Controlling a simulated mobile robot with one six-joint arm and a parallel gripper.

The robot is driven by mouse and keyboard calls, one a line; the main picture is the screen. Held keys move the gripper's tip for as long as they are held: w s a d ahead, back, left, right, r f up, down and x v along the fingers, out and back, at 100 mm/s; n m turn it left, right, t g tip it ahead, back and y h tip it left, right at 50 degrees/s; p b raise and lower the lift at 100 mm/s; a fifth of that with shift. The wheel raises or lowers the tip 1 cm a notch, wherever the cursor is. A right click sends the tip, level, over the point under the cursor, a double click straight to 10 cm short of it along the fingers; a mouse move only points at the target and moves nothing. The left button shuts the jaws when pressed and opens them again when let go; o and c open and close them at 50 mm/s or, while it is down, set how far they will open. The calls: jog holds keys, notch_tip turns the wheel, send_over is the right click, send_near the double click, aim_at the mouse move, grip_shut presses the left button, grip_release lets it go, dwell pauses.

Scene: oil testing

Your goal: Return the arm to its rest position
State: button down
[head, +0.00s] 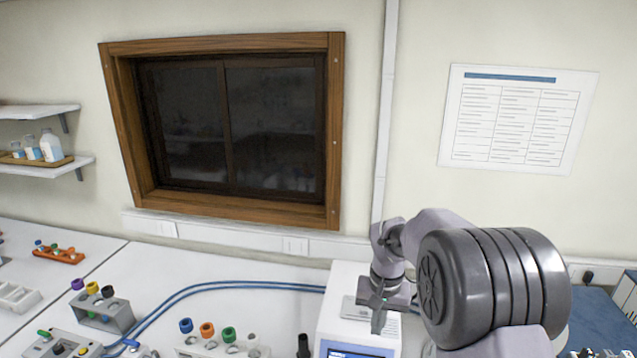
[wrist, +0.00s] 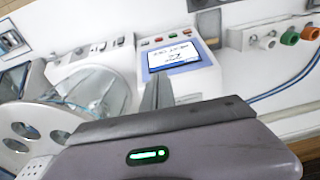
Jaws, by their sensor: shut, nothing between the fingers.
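My gripper (head: 379,322) hangs with its fingers pointing down in the head view, in front of the white instrument (head: 336,310) with a screen. In the wrist view, the fingers of my gripper (wrist: 157,92) are together with nothing between them, below the instrument's lit screen (wrist: 174,56). My arm is bent, and its large grey joint fills the lower right of the head view. The gripper appears apart from the instrument, but the exact gap is hard to tell.
A grey rack with coloured caps (head: 105,312) and an orange rack (head: 58,256) stand on the white bench (head: 215,265) at left. Blue hoses (head: 215,286) run along it. A clear round vessel (wrist: 95,88) is left of the fingers in the wrist view.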

jog(key=s+a+f+t+b, duration=0.1)
jog(key=s+f+b, duration=0.4)
jog(key=s+b, duration=0.4)
jog(key=s+a+f+m+t+y+b, duration=0.1)
jog(key=s+f+t+b, duration=0.1)
jog(key=s+f+b, duration=0.4)
jog(key=s+a+f+t+b, duration=0.1)
jog(key=s+f+b, duration=0.4)
jog(key=s+b, duration=0.8)
jog(key=t+b, duration=0.1)
jog(key=b, duration=0.2)
jog(key=shift+a+f+m+y, duration=0.15)
jog(key=shift+f+m+y, duration=0.2)
jog(key=shift+m+y, duration=0.05)
